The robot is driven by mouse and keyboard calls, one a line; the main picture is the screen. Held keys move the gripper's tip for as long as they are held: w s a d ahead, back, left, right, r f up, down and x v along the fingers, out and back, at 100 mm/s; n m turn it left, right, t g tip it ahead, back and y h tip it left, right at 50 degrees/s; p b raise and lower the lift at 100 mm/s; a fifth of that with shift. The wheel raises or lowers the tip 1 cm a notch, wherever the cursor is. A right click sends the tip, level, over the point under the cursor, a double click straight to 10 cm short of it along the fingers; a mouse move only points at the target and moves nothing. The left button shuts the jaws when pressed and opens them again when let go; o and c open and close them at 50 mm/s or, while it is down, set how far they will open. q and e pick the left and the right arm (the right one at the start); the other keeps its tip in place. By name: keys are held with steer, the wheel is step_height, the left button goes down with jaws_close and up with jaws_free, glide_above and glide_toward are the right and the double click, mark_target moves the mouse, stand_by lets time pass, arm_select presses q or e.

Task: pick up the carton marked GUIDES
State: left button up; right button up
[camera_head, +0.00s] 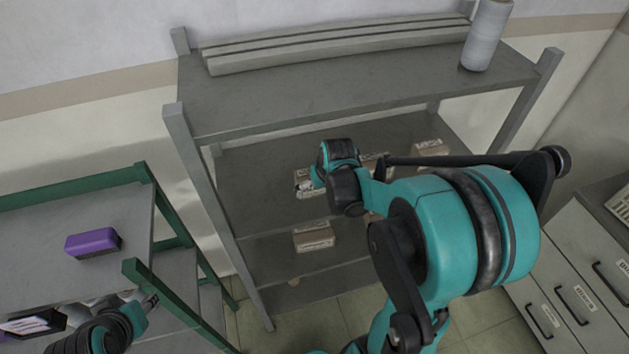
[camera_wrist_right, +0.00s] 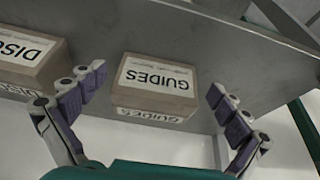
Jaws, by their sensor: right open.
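The GUIDES carton (camera_wrist_right: 152,92) is a brown box with white labels on top and on one side. In the right wrist view it sits on the grey shelf, between the spread fingers of my right gripper (camera_wrist_right: 158,92), with a gap at each side. In the head view my right gripper (camera_head: 309,186) is over the middle shelf, at a carton (camera_head: 304,174) that it partly hides; this appears to be the GUIDES carton. My left gripper (camera_head: 148,302) is low at the left beside the green-framed rack, too small and partly hidden to read.
A carton whose label starts DISC (camera_wrist_right: 28,65) stands beside the GUIDES carton. Other cartons stand along the middle shelf (camera_head: 255,185) to the right, and one (camera_head: 314,237) is on a lower shelf. A purple block (camera_head: 93,243) lies on the green-framed rack (camera_head: 145,172).

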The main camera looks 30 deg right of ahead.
steer(key=shift+w+d, duration=0.1)
steer(key=shift+w, duration=0.5)
steer(key=w, duration=0.3)
steer(key=shift+w+d+f, duration=0.15)
steer(key=shift+w+d, duration=0.15)
steer(key=shift+d, duration=0.05)
steer(key=shift+x, duration=0.8)
steer(key=shift+w+f, duration=0.1)
steer(key=shift+f, duration=0.35)
steer(key=c, duration=0.9)
steer(key=shift+r, duration=0.1)
